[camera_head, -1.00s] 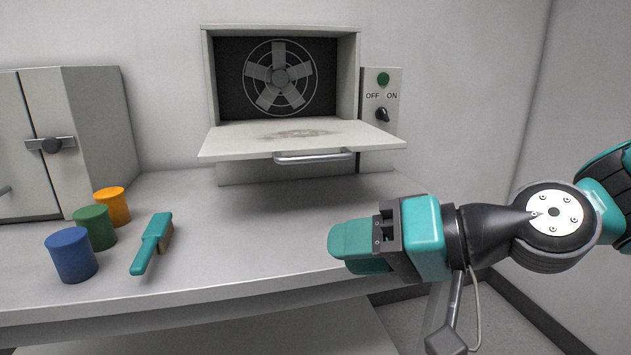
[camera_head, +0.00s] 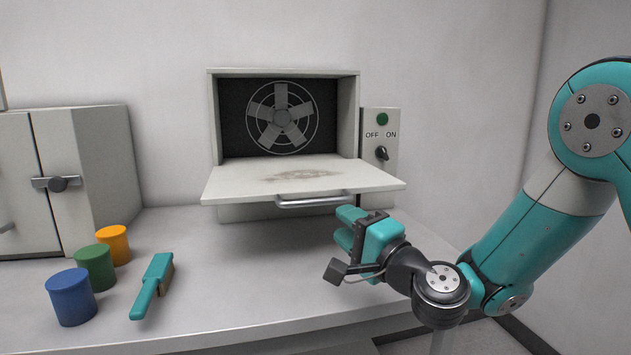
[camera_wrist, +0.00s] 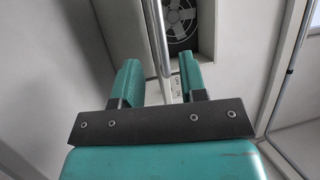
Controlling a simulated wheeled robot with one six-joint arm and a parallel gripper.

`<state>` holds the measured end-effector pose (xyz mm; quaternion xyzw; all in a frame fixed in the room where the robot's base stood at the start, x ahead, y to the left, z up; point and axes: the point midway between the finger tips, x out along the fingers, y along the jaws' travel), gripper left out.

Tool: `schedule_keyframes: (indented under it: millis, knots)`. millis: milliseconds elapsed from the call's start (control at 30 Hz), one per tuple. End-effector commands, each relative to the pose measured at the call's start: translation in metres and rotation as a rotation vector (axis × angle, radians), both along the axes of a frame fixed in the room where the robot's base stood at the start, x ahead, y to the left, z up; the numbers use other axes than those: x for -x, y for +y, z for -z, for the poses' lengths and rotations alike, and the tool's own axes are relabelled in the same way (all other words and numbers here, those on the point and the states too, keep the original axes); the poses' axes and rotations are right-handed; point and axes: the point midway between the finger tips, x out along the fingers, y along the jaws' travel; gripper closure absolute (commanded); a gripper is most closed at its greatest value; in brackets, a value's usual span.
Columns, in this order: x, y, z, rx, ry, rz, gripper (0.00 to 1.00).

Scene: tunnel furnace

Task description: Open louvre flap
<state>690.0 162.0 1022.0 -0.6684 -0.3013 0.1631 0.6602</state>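The pale flap (camera_head: 235,184) of the grey box hangs folded down, about level, below a dark opening. A dark smudge marks its upper face. A silver bar handle (camera_head: 300,202) runs along its front edge. My teal gripper (camera_head: 347,226) is just below and in front of the handle's right end. In the wrist view, my gripper's two fingers (camera_wrist: 160,72) stand apart, with the silver bar (camera_wrist: 156,35) lined up with the gap between them. I cannot tell whether they touch it.
A fan (camera_head: 282,117) sits inside the opening. A switch panel (camera_head: 380,140) with a green button and OFF/ON knob is at right. A grey cabinet (camera_head: 95,165), blue (camera_head: 71,296), green (camera_head: 96,267) and orange (camera_head: 114,245) cups and a teal brush (camera_head: 152,285) are at left. The middle counter is clear.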

Motion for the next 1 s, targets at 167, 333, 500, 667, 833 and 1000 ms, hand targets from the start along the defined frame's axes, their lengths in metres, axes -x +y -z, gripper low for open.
schedule_keyframes:
  millis: [167, 333, 500, 667, 833, 1000]
  knots:
    - [-0.024, 0.021, -0.014, 0.001, -0.001, -0.003, 0.61]
    - [-0.045, 0.038, -0.018, 0.001, -0.001, -0.002, 0.61]
    - [-0.062, 0.051, -0.019, 0.002, -0.001, -0.002, 0.61]
    - [-0.069, 0.057, -0.018, 0.001, -0.001, -0.001, 0.61]
    - [-0.071, 0.058, -0.016, 0.001, -0.001, 0.0, 0.61]
    - [-0.071, 0.058, -0.016, 0.001, -0.001, -0.001, 0.68]
